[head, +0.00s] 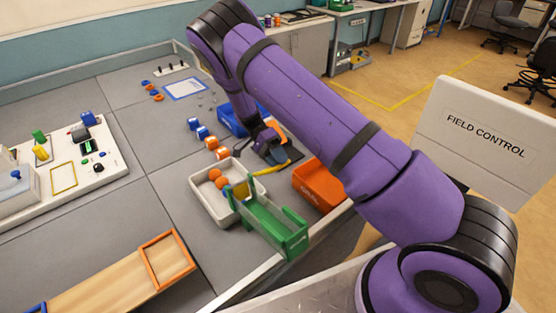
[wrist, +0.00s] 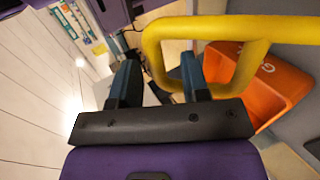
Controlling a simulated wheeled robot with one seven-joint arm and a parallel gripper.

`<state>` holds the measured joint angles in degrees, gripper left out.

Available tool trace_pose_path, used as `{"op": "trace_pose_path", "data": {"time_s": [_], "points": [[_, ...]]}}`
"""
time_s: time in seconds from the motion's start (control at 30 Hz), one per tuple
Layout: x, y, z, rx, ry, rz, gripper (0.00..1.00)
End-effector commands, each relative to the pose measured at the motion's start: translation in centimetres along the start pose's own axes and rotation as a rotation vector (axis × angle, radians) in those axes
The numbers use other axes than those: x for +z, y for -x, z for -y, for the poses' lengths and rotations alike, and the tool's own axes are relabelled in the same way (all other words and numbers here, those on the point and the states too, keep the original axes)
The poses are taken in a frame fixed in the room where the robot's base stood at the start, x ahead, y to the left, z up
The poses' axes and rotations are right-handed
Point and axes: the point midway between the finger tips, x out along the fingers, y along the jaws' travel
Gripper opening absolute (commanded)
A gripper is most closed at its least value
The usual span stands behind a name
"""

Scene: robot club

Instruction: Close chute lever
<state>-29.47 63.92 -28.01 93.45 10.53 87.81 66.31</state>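The chute (head: 268,225), with green ends and clear sides, stands at the table's front edge. Its yellow lever (head: 270,168) shows partly beside my gripper (head: 276,152). In the wrist view the yellow lever (wrist: 235,28) is a thick bent bar with a loop that runs around my right-hand finger.
A white tray (head: 205,203) with orange balls stands left of the chute. An orange bin (head: 318,188) is to its right and shows in the wrist view (wrist: 282,82). A blue bin (head: 232,124) and several small blocks lie behind. A wooden ramp (head: 110,282) lies front left.

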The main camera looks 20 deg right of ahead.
Motion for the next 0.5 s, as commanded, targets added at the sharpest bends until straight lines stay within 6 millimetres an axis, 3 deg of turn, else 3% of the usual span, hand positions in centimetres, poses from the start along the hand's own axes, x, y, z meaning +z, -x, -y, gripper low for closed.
{"op": "trace_pose_path", "data": {"time_s": [0.27, 0.5], "points": [[0.0, 1.7, 0.0, -0.001, 0.000, 0.001, 0.42], [0.0, 6.2, 0.1, -0.002, 0.001, 0.000, 0.42]]}}
